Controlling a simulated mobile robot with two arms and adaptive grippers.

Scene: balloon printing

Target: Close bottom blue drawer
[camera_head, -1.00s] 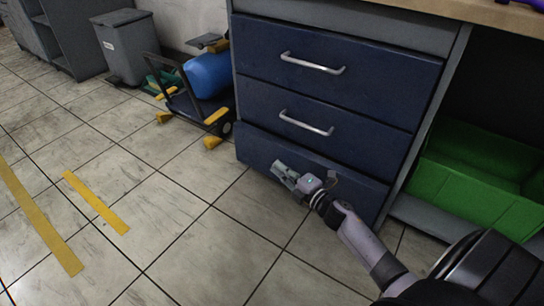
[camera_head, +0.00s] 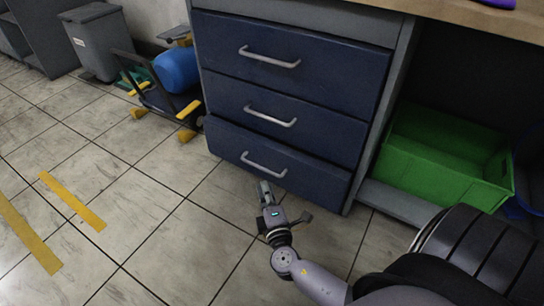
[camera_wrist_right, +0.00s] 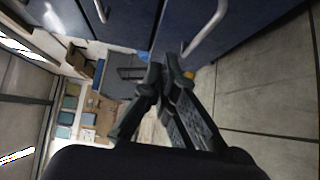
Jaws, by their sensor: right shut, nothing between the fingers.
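The bottom blue drawer (camera_head: 310,182) is the lowest of three dark blue drawers in the head view. Its front looks nearly level with the drawers above; I cannot tell whether a small gap is left. Its silver handle (camera_head: 263,164) is clear of my fingers. My right gripper (camera_head: 265,188) is shut and empty, just below and in front of that handle. In the right wrist view, the shut fingers (camera_wrist_right: 168,72) point ahead beside a drawer front, with a silver handle (camera_wrist_right: 207,32) close by. My left gripper is not in view.
The middle drawer (camera_head: 320,140) and top drawer (camera_head: 330,75) look shut. A green bin (camera_head: 440,175) sits right of the drawers. A cart with a blue cylinder (camera_head: 176,69) and a grey bin (camera_head: 98,42) stand left. The tiled floor (camera_head: 150,215) in front is clear.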

